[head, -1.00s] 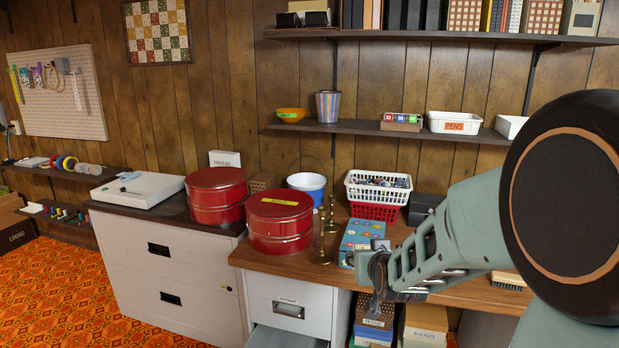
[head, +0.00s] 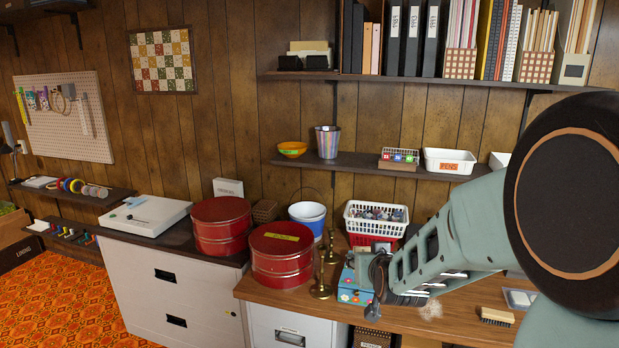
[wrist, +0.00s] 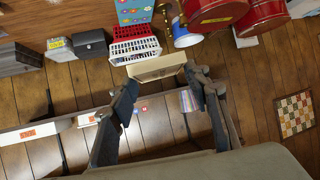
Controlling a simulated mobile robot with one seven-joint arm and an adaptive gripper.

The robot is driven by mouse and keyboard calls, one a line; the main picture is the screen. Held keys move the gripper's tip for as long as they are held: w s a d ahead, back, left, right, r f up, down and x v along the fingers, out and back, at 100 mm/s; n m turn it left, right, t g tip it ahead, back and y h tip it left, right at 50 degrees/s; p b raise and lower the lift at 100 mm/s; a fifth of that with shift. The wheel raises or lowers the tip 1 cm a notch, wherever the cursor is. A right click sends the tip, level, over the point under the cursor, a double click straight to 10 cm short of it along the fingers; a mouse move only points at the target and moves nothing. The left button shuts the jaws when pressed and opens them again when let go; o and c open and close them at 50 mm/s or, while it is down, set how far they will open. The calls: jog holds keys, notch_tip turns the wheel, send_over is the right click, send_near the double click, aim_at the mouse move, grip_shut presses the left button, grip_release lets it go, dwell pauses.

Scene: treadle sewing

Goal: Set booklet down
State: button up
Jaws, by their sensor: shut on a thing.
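My gripper (wrist: 163,84) holds a tan, flat-looking thing (wrist: 157,68), which I take to be the booklet, between its fingertips in the wrist view. The fingers stand well apart, one at each end of it. In the head view my gripper (head: 364,284) is over the desk, in front of the baskets, and its own links hide the held thing. A blue flowered item (head: 354,295) shows on the desk beside and behind the gripper. It also shows at the top of the wrist view (wrist: 134,12). I cannot tell the gap between booklet and desk.
Two brass candlesticks (head: 321,290) and a red tin (head: 281,265) stand close left of my gripper. A white basket (head: 376,226) is behind it. Shelves (head: 375,168) hang above.

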jog(key=s+f, duration=0.3)
jog(key=f, duration=0.3)
jog(key=s+f, duration=0.3)
jog(key=f, duration=0.4)
jog(key=shift+s, duration=0.3)
jog(key=shift+d, duration=0.15)
